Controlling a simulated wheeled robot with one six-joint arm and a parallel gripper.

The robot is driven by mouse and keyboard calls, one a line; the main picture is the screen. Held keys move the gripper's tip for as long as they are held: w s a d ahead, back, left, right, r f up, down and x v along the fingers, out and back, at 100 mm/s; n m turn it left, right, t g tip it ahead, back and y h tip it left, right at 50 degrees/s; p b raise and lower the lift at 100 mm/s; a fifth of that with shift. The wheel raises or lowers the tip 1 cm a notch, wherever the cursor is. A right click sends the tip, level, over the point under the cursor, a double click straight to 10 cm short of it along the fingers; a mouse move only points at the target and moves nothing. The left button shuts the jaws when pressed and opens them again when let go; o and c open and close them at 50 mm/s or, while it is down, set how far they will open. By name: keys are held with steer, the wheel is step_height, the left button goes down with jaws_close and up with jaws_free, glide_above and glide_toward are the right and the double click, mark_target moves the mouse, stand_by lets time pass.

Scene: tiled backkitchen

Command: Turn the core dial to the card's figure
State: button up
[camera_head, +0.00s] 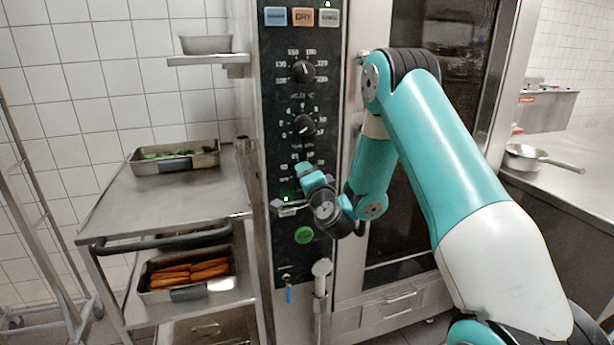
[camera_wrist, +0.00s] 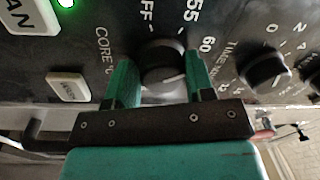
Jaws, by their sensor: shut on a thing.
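In the head view my gripper (camera_head: 304,180) is at the oven's control panel (camera_head: 270,130) and hides this dial. A small white patch (camera_head: 222,284) is at the front of the lower pan; I cannot tell whether it is the card, and no figure is readable.
The time dial (camera_wrist: 265,70) is close to the right finger in the wrist view. A temperature dial (camera_head: 303,72) is higher on the panel. A cart (camera_head: 120,205) with pans stands left of the oven. A hose nozzle (camera_head: 321,270) hangs below my gripper.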

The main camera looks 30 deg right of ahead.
steer(key=shift+w+r+m, duration=0.1)
steer(key=shift+r+m, duration=0.2)
steer(key=shift+m, duration=0.6)
steer(key=o, duration=0.9)
steer(key=shift+c, duration=0.2)
steer(key=shift+f, duration=0.1)
